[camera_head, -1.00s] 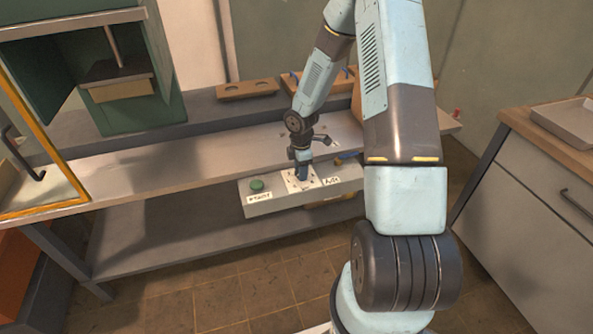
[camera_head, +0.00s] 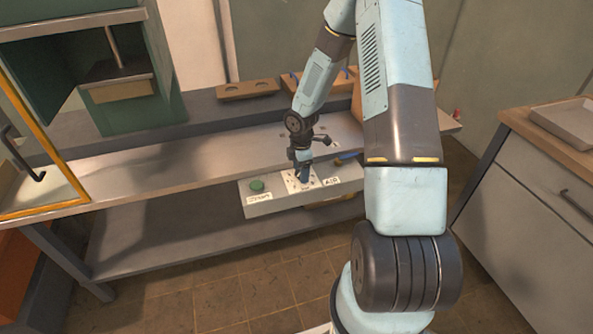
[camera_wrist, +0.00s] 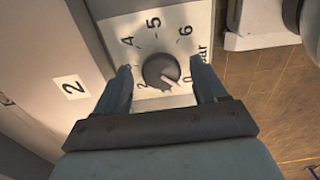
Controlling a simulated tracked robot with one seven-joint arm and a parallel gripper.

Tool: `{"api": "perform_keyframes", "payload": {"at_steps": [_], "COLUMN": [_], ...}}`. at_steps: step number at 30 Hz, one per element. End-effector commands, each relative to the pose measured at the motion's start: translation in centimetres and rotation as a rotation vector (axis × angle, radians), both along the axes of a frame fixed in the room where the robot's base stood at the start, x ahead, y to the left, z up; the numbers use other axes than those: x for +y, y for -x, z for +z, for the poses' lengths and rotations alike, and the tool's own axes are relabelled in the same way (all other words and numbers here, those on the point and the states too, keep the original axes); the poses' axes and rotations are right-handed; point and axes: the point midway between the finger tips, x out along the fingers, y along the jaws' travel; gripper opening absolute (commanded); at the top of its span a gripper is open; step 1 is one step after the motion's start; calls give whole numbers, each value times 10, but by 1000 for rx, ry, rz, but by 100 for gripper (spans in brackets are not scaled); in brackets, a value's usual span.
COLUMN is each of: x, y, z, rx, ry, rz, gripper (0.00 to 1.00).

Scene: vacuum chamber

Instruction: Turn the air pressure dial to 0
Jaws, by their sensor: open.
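The air pressure dial (camera_wrist: 161,71) is a dark round knob on a white scale plate (camera_wrist: 180,22) in the wrist view. Its numbers are partly hidden by my fingers; 4, 5, 6 and a 0 near "bar" show. A light pointer mark on the knob faces its lower right, toward the 0. My gripper (camera_wrist: 163,80) is open, one finger on each side of the knob. I cannot tell whether the fingers touch it. In the head view my gripper (camera_head: 301,172) is over the scale plate (camera_head: 291,183) on the control panel and hides the knob.
The panel (camera_head: 275,206) has a green button (camera_head: 257,186) at left and a label "AIR" (camera_head: 331,182) at right. It sits on the front of a metal bench (camera_head: 180,165). A green chamber (camera_head: 125,70) with an open yellow-framed door stands at left. A wooden-topped cabinet (camera_head: 530,190) is at right.

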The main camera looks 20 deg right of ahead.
Motion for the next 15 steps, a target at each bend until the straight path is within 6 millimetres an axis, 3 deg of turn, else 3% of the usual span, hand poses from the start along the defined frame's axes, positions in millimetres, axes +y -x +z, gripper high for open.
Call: {"api": "perform_keyframes", "payload": {"at_steps": [7, 15], "x": [0, -1], "y": [0, -1], "z": [14, 63], "rx": [-1, -3], "ry": [0, 0], "rz": [-2, -3], "gripper": [71, 71]}}
